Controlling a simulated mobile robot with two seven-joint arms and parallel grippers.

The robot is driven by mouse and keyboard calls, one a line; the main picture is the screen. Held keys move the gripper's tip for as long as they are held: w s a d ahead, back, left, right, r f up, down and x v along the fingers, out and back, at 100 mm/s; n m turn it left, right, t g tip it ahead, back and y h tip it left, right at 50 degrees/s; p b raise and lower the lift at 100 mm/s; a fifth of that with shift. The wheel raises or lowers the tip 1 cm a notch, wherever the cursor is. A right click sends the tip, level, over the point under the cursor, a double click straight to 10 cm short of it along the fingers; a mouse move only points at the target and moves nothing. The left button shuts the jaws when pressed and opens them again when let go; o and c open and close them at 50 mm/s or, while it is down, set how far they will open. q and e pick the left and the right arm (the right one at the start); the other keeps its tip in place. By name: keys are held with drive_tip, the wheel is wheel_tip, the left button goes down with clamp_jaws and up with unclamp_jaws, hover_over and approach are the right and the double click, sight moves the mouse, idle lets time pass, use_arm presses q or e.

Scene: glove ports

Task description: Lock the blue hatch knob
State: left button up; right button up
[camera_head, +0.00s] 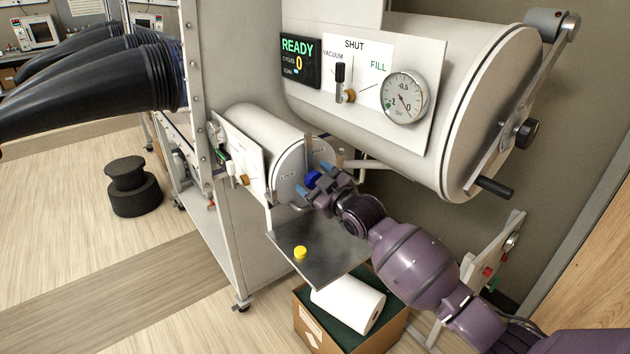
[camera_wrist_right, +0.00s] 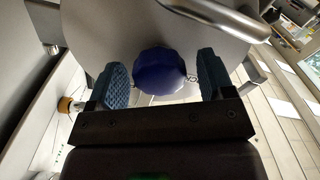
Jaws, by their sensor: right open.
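The blue hatch knob (camera_head: 312,179) sits on the round grey hatch door (camera_head: 288,178) of the small chamber, beside the printed word LOCK. My right gripper (camera_head: 314,180) is at the door, with its fingers either side of the knob. In the right wrist view the knob (camera_wrist_right: 160,74) lies between the two blue-padded fingers (camera_wrist_right: 162,82), with a gap showing on each side. The right gripper is open and holds nothing. Part of the knob is hidden by the gripper in the head view. My left gripper is not in view.
A dark metal shelf (camera_head: 322,262) with a yellow cap (camera_head: 300,252) on it is below the hatch. A cardboard box (camera_head: 312,332) with a white roll stands under it. The large chamber (camera_head: 470,90) hangs above my right arm. A metal handle (camera_wrist_right: 215,18) crosses near the knob.

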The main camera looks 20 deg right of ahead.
drive_tip(key=shift+c, duration=0.2)
drive_tip(key=c, duration=1.2)
